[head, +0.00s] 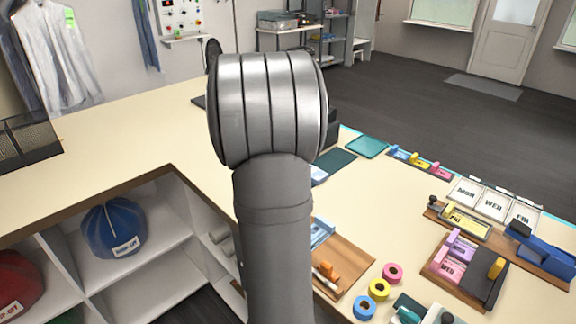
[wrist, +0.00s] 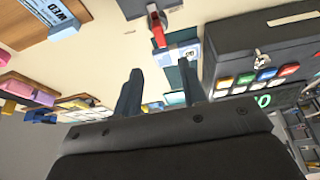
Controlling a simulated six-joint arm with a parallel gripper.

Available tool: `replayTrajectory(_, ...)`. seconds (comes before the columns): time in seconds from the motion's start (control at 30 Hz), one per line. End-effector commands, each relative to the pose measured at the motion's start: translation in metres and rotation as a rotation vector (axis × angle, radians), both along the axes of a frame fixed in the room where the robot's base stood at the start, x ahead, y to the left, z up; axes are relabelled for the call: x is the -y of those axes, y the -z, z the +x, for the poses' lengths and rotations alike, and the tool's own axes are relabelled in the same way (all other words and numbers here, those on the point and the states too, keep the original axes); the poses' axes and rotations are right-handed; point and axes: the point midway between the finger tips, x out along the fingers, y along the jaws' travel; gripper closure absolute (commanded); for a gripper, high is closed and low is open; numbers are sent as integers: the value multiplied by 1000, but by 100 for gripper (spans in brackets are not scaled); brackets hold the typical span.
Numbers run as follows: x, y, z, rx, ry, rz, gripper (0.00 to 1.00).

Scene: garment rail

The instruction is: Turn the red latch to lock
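The red latch (wrist: 158,33) shows at the top of the wrist view, a short red bar running down from a dark and metal fitting. A small blue-and-white printed card or box lies just below its tip. My gripper (wrist: 160,68) points toward the latch with its two dark fingers apart and nothing held between them. The latch is beyond the fingertips and appears apart from them. In the head view my arm fills the middle and hides both the gripper and the latch.
In the wrist view, a dark box (wrist: 257,45) with a key and coloured tabs stands close right of the fingers. In the head view, a wooden board with an orange piece (head: 328,270), tape rolls (head: 364,306) and label holders (head: 462,250) occupy the right. The left counter (head: 130,140) is mostly clear.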

Motion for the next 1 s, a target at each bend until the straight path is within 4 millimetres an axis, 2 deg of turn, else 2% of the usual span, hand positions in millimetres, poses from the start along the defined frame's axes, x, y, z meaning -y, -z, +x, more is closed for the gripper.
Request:
replayTrajectory(0.03, -4, -12, -3, 3, -1, 0, 62)
replayTrajectory(0.2, -12, -38, -10, 2, -1, 1, 62)
replayTrajectory(0.4, -16, -52, -15, 0, -1, 0, 62)
replayTrajectory(0.77, -16, -52, -15, -1, -1, -1, 62)
replayTrajectory(0.87, -14, -48, -14, -2, 1, -1, 62)
replayTrajectory(1.0, -9, -32, -9, -3, 1, 0, 62)
